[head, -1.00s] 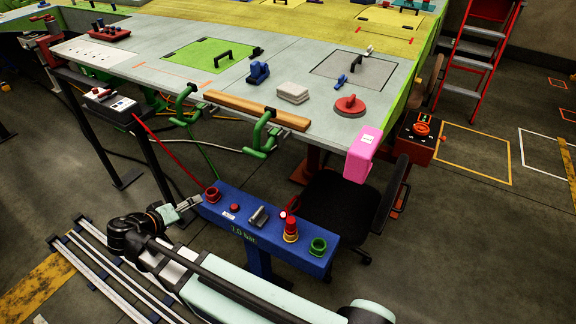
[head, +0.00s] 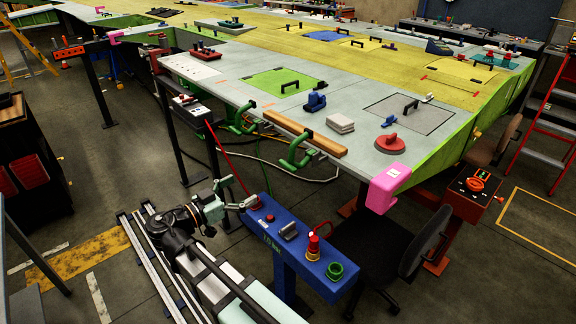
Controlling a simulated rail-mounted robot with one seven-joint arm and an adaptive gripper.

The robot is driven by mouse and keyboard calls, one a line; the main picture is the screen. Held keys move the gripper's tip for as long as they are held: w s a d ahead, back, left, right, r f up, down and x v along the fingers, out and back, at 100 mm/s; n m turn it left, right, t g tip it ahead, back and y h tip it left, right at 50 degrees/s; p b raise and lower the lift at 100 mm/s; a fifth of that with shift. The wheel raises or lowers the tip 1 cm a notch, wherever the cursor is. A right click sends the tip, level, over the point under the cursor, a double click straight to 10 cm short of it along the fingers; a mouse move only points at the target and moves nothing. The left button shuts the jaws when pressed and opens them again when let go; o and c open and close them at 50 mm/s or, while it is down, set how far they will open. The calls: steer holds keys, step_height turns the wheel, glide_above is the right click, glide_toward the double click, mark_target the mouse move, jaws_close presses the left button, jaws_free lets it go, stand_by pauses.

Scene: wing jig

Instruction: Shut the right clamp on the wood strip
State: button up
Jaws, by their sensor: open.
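The wood strip (head: 318,138) is a long light-brown bar lying along the near edge of the wing surface. The right clamp (head: 297,152) is green and sits at that edge, near the middle of the strip. The left clamp (head: 240,120), also green, hangs at the edge near the strip's left end. At this size I cannot tell whether the right clamp's jaw touches the strip. My gripper (head: 249,202) is open and empty, low and left of the right clamp, by the left end of the blue pneumatic panel.
The blue panel (head: 285,236) with red and green fittings stands before the wing edge. A red hose (head: 233,165) rises from its left end. A pink guard (head: 386,188) covers the wing corner. A black chair (head: 390,250) stands below it. Floor shows between panel and wing.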

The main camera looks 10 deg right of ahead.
mark_target(285, 166)
steer(key=p+x, duration=0.5)
steer(key=x, duration=0.9)
steer(key=shift+w+d+r, duration=0.15)
steer(key=shift+w+d, duration=0.05)
steer(key=shift+d, duration=0.1)
steer(key=shift+p+x, duration=0.4)
steer(key=shift+x, duration=0.45)
steer(key=c, duration=1.7)
